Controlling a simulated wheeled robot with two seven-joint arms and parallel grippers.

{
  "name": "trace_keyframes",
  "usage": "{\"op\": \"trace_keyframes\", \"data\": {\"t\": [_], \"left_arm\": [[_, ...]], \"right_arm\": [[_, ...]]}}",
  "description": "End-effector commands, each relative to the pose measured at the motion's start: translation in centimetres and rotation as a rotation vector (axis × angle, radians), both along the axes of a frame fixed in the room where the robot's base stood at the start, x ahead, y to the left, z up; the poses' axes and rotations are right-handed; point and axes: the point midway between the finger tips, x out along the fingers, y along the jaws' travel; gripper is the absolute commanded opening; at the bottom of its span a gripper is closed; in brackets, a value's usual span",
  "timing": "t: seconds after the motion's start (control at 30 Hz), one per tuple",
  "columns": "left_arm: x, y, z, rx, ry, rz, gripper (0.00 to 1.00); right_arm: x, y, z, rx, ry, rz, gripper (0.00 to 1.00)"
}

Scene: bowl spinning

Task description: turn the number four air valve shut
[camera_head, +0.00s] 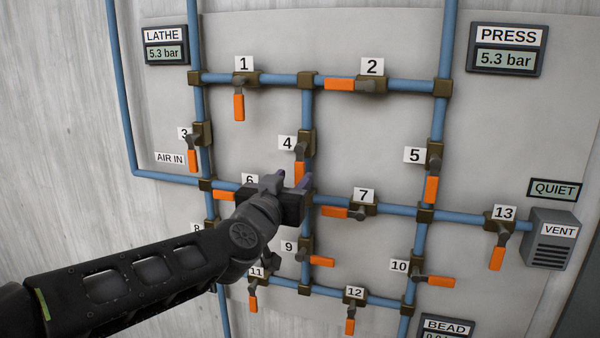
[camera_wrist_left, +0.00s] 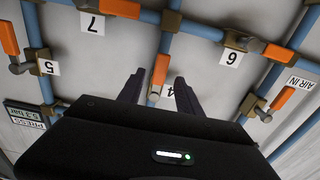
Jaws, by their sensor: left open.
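The number four valve (camera_head: 306,143) sits on a vertical blue pipe in the upper middle of the panel. Its orange handle (camera_head: 300,170) points down along the pipe. My left gripper (camera_head: 292,181) is open at the lower end of this handle, and its fingers hide part of it. In the left wrist view, the orange handle (camera_wrist_left: 160,70) shows between the two open fingertips (camera_wrist_left: 160,80). I cannot tell whether either finger touches it. The "4" label (camera_head: 287,143) is clear in the head view. My right gripper is not in view.
Valve 7's orange handle (camera_head: 335,212) lies just right of my gripper, and valve 6's handle (camera_head: 223,195) just left. The LATHE gauge (camera_head: 166,54) and PRESS gauge (camera_head: 506,59) both read 5.3 bar. Bare panel lies between valves 4 and 5 (camera_head: 434,155).

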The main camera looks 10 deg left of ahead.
Motion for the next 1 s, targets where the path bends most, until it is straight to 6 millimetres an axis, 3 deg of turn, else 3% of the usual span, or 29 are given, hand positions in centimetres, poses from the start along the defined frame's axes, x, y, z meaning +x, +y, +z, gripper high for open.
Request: {"op": "trace_keyframes", "data": {"t": [0.3, 0.67, 1.0], "left_arm": [[4.5, -0.3, -0.1, 0.000, 0.001, 0.000, 0.42], [5.1, -0.3, 0.0, -0.001, 0.000, 0.000, 0.42], [5.1, -0.3, 0.0, 0.000, 0.000, 0.000, 0.14]], "right_arm": [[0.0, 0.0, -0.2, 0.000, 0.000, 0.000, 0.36], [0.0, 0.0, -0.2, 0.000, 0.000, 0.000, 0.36], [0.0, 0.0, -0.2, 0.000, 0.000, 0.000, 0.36]]}}
